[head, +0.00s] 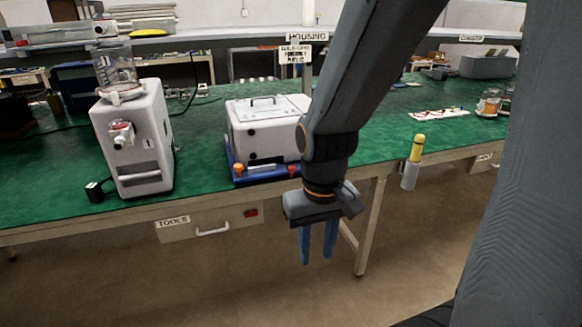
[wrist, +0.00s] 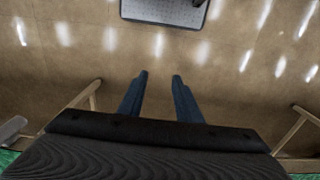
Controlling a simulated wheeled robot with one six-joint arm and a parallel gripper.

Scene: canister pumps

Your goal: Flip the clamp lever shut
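A white housing box (head: 265,128) with a handle on its lid sits on a blue fixture base (head: 240,181) on the green bench. The base carries an orange knob (head: 239,169) at its front left, a red-tipped part (head: 291,170) at its front right and a pale bar (head: 262,169) between them. I cannot tell which of these is the clamp lever or how it stands. My gripper (head: 317,258) points down in front of the bench edge, lower than the fixture and to its right. In the wrist view its blue fingers (wrist: 159,78) are apart with nothing between them.
A white canister pump (head: 135,140) with a glass jar stands left on the green bench (head: 55,185). A drawer (head: 208,224) is below. A yellow-handled tool in a holder (head: 411,172) is at the front edge, right.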

